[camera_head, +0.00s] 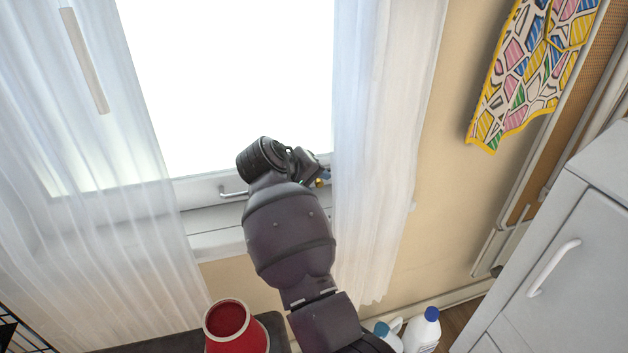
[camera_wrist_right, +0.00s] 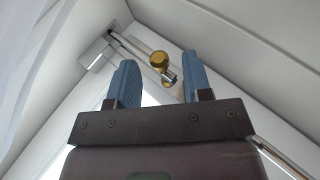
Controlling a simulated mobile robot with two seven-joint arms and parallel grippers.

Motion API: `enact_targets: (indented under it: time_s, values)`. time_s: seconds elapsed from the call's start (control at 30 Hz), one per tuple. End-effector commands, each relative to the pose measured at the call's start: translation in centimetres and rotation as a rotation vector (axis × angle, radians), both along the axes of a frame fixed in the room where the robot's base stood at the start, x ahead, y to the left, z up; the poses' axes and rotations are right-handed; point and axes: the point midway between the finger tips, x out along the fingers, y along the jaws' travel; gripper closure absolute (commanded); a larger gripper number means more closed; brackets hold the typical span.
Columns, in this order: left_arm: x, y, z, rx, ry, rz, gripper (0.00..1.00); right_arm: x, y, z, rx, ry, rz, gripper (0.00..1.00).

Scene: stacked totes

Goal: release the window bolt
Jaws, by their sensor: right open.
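The window bolt (camera_wrist_right: 128,46) shows in the right wrist view as a metal rod with a round brass knob (camera_wrist_right: 158,61), running from a bracket at upper left. My right gripper (camera_wrist_right: 158,82) is open, its two blue fingers on either side of the rod's near end in the picture. The knob appears just beyond the fingertips, between them; I cannot tell whether anything touches. In the head view my right arm reaches up to the window's lower right corner, and the gripper (camera_head: 322,178) is small and partly hidden behind the wrist. My left gripper is not in view.
White sheer curtains hang left (camera_head: 90,150) and right (camera_head: 375,150) of the bright window. A metal handle (camera_head: 233,193) sits on the lower frame. Below are a red vase (camera_head: 228,322) and bottles (camera_head: 425,330). A white cabinet (camera_head: 570,260) stands at right.

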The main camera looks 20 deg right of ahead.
Motion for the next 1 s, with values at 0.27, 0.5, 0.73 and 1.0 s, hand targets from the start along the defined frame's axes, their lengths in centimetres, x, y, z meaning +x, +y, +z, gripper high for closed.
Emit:
enact_targets:
  time_s: [0.27, 0.5, 0.73, 1.0]
  values:
    - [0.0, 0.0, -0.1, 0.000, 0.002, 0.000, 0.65, 0.0, 0.0, 0.0, 0.000, 0.000, 0.000, 0.90]
    - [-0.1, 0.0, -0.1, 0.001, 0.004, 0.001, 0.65, 0.0, 0.0, 0.0, 0.000, 0.001, -0.001, 1.00]
    - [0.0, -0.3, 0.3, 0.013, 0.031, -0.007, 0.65, 0.1, 1.3, 0.7, 0.000, -0.002, 0.001, 1.00]
    - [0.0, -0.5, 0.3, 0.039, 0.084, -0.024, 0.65, 0.0, 3.1, 0.3, 0.000, -0.002, 0.001, 1.00]
